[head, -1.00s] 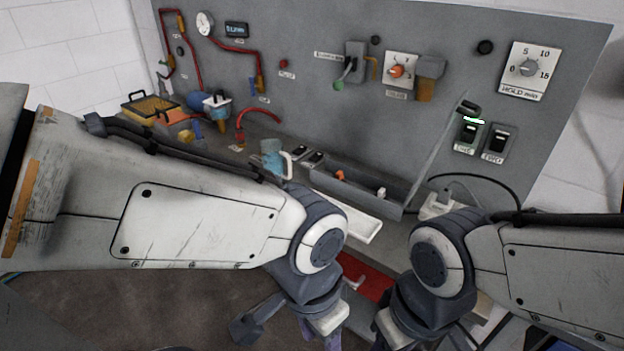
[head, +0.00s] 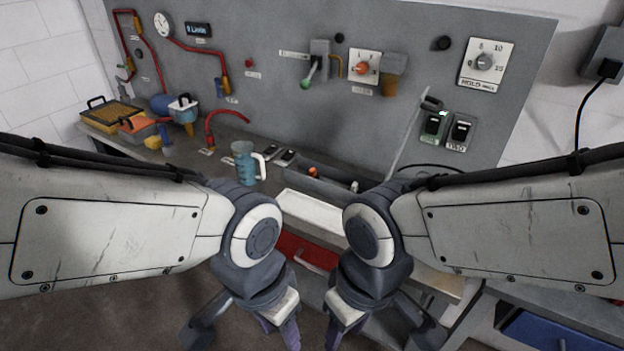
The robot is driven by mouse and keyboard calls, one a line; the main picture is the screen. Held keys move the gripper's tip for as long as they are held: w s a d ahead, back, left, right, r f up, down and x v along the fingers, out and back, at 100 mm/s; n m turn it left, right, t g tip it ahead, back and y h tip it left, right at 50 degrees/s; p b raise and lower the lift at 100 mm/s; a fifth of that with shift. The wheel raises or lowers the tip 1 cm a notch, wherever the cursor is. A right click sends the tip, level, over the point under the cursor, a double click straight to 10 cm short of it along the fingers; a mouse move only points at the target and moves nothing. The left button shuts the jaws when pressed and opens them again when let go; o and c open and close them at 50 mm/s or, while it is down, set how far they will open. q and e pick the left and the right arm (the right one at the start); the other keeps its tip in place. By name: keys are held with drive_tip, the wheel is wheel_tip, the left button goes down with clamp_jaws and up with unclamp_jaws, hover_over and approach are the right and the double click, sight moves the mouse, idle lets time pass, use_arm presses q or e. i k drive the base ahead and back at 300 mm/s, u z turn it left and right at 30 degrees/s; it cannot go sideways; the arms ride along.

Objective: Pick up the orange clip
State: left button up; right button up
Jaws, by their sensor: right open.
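A small orange piece (head: 313,172), which may be the orange clip, sits in the long grey open bin (head: 325,186) on the bench. It is too small for me to tell its shape. My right gripper (head: 337,332) is open, at the bottom middle, low in front of the bench and well apart from the orange piece. My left gripper (head: 288,332) hangs beside it on the left, also away from the bin. Its fingertips are cut off by the lower edge, so its opening is unclear.
A blue jug (head: 244,165) stands left of the bin. A white tray (head: 312,210) lies in front, above a red drawer (head: 300,250). A grey panel (head: 280,50) with switches and red pipes rises behind. A sloping clear plate (head: 413,140) stands at the bin's right.

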sight(312, 173)
drive_tip(key=k, duration=1)
drive_tip(key=u, duration=0.95)
drive_tip(key=i, duration=1.4)
drive_tip(key=z, duration=0.85)
drive_tip(key=i, duration=0.55)
drive_tip(key=u, duration=1.5)
drive_tip(key=k, duration=0.6)
drive_tip(key=u, duration=0.05)
